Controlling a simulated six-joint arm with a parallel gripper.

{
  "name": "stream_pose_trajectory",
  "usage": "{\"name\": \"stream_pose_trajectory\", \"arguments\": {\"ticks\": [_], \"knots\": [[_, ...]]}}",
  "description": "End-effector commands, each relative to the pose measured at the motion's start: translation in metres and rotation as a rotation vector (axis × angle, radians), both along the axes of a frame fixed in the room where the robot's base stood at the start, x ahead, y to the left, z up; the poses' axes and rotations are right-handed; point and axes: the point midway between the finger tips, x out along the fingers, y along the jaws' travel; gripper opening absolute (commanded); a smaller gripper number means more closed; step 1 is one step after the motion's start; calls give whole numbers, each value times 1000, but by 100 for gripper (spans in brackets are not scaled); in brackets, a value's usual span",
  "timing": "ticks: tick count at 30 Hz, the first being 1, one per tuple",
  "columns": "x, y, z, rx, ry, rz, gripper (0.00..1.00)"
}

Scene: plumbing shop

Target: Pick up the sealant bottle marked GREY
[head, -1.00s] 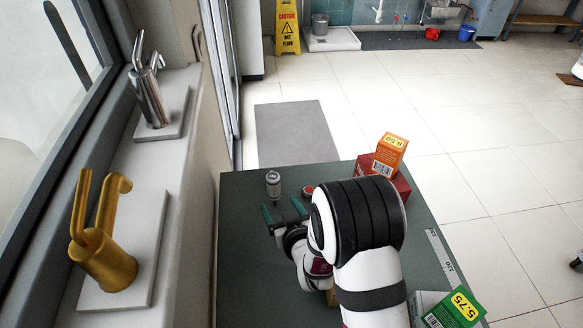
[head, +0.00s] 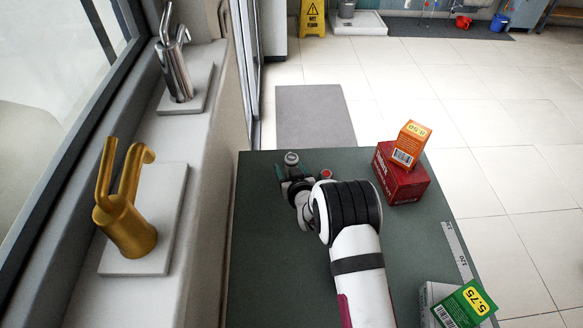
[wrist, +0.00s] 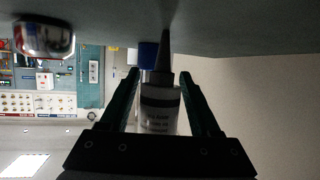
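The pale sealant bottle (head: 291,158) is at the far left of the green table, its round end showing past my gripper. In the wrist view, the bottle (wrist: 160,108) has a dark band, a grey tapered nozzle toward the picture's top, and small print too blurred to read; I cannot confirm GREY. My gripper (head: 293,174) is at the bottle. In the wrist view, its dark green fingers (wrist: 159,85) are apart, one on each side of the bottle, and I see no clear grip on it.
A small red-topped item (head: 325,174) is just right of my gripper. A red box (head: 402,184) with an orange box (head: 410,145) on it is farther right. A green box (head: 465,305) is at the near right. The window sill with taps borders the left.

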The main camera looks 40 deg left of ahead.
Motion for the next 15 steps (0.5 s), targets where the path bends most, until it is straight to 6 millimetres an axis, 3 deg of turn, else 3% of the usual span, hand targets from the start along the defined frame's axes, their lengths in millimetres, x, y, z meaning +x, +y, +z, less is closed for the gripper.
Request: {"name": "stream_pose_trajectory", "arguments": {"ticks": [1,10,15], "knots": [[0,0,0,0,0,0,52],[0,0,0,0,0,0,0],[0,0,1,1,-1,0,0]]}}
